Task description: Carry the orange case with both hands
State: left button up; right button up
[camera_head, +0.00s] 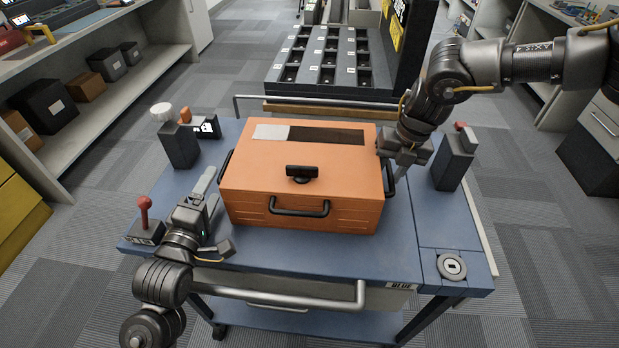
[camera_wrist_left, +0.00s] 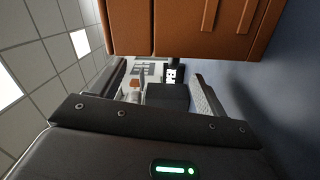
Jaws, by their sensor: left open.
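The orange case (camera_head: 255,190) sits on the blue top of a cart (camera_head: 330,258), with a black front handle (camera_head: 300,207) and a black latch (camera_head: 302,172). Dark side handles show at its left and right ends. My left gripper (camera_head: 219,208) is open and empty beside the case's left end, low over the cart top. In the left wrist view, the orange case (camera_wrist_left: 210,28) fills the upper part, apart from the gripper body. My right gripper (camera_head: 403,165) is at the case's right end by the side handle; its fingers are partly hidden, so its grip is unclear.
A black charging rack (camera_head: 320,60) stands behind. Shelves line both sides, with carpet floor between.

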pick_arm(q)
jog(key=shift+s+a+r, duration=0.1)
jog(key=shift+s+r, duration=0.1)
jog(key=shift+s, duration=0.25)
jog(key=shift+r, duration=0.1)
pick_arm(e)
jog(key=shift+r, duration=0.1)
jog(key=o, duration=0.8)
notch_tip(320, 180, up, 12)
jog(key=d, duration=0.2)
jog(key=shift+d, duration=0.2)
jog(key=shift+s, duration=0.1)
